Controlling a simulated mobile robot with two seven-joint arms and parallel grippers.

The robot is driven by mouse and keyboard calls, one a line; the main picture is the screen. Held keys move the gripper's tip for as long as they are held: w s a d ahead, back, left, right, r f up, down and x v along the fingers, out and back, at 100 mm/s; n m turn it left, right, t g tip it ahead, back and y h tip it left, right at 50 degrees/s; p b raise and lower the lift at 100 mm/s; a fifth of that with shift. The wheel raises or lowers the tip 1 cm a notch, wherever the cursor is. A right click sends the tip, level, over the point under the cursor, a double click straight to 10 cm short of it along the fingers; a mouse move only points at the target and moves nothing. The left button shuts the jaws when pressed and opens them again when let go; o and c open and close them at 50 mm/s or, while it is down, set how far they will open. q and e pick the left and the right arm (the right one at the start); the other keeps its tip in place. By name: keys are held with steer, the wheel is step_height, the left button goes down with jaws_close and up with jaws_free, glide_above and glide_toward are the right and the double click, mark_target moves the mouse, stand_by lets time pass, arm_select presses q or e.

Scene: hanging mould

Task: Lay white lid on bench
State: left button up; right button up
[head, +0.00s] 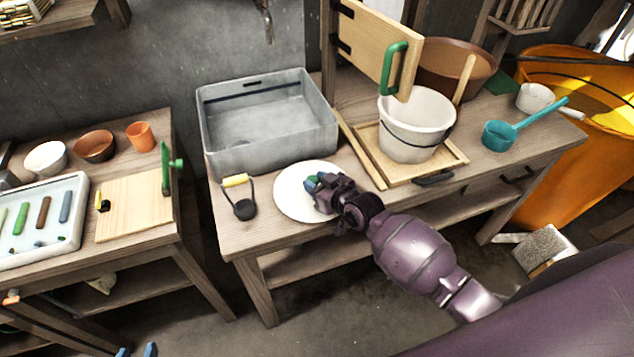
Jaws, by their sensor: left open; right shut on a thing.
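The round white lid (291,202) lies flat over the front part of the wooden bench (262,232), below the grey basin. I cannot tell whether it touches the bench top or hovers just above. My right gripper (318,183) is at the lid's middle, shut on a small green part there, likely its knob, mostly hidden by the fingers. The white bucket (408,145) stands open on a wooden tray to the right. Only the blue fingertips of my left gripper (136,351) show at the bottom left edge, apart and empty.
A grey basin (268,135) stands behind the lid. A dark tool with a yellow handle (236,180) lies close to its left. A hinged wooden board with a green handle (395,68) rises behind the bucket. A teal ladle (500,134) lies at right.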

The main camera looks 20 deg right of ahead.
steer(key=o, duration=0.5)
steer(key=shift+f, duration=0.15)
steer(key=o, duration=0.4)
steer(key=shift+o, duration=0.2)
steer(key=shift+r, duration=0.25)
steer(key=v, duration=1.2)
steer(key=s+d+f+m+g+h, duration=0.1)
steer(key=s+d+f+h, duration=0.1)
steer(key=s, duration=0.6)
steer(key=s+d+f+m+g+h, duration=0.1)
steer(key=s+d+f+m+h, duration=0.1)
steer(key=s, duration=0.5)
step_height(320, 180, down, 4)
steer(key=shift+s+d+r+h+p, duration=0.1)
steer(key=shift+s+d+h+p, duration=0.35)
steer(key=shift+d+h, duration=0.5)
steer(key=shift+d, duration=0.15)
